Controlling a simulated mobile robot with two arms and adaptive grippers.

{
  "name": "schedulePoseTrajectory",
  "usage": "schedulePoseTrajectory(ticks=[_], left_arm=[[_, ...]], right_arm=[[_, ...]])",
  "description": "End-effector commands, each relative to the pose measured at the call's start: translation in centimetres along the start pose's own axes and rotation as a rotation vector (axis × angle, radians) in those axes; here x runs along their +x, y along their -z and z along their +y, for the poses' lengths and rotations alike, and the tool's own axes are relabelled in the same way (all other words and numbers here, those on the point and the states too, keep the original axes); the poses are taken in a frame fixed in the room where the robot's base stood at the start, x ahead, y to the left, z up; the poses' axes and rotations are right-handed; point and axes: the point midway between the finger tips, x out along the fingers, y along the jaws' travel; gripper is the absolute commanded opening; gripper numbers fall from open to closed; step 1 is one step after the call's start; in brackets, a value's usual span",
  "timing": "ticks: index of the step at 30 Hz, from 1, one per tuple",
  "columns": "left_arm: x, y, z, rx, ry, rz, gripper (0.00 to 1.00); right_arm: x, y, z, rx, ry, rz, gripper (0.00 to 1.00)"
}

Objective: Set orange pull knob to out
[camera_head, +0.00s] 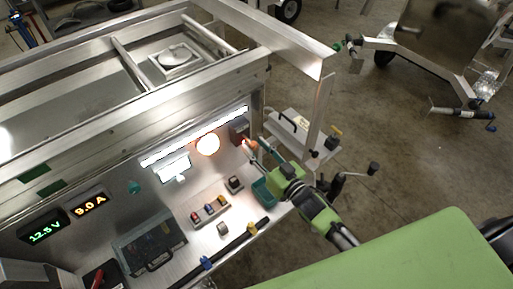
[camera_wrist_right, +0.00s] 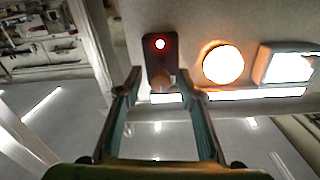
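The orange pull knob (camera_wrist_right: 160,80) sits on a dark box (camera_wrist_right: 159,52) with a lit red light, on the trailer's metal panel. In the head view, the knob (camera_head: 249,144) shows small at the panel's right end, partly covered by my gripper. My right gripper (camera_wrist_right: 161,88) is open, with one finger on each side of the knob and visible gaps between. In the head view, the right gripper (camera_head: 252,148) reaches the knob from the lower right. Whether a fingertip touches it, I cannot tell. My left gripper is not in view.
A round glowing lamp (camera_head: 208,144) and a light bar (camera_head: 195,137) are beside the dark box. Small coloured switches (camera_head: 209,208), a toolbox (camera_head: 150,243) and green and amber displays (camera_head: 90,204) lie farther left. A grey case (camera_head: 298,128) stands right of the panel.

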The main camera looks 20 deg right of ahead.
Motion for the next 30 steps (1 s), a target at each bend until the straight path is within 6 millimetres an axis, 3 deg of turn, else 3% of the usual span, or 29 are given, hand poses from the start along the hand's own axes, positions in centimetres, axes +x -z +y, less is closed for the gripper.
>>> schedulePoseTrajectory(ticks=[5, 8, 21, 30], left_arm=[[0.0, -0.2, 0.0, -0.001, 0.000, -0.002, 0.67], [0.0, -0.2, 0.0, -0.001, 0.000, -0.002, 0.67], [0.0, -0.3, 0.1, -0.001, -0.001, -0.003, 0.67], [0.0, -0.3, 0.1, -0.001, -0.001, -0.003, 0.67]], right_arm=[[-0.5, 0.0, 0.0, 0.001, 0.000, 0.001, 0.36], [-1.8, -0.1, 0.0, 0.001, 0.000, -0.001, 0.36], [-10.3, 0.0, 0.1, 0.000, -0.001, -0.001, 0.36], [-12.1, 0.0, 0.1, 0.000, 0.000, 0.001, 0.36]])
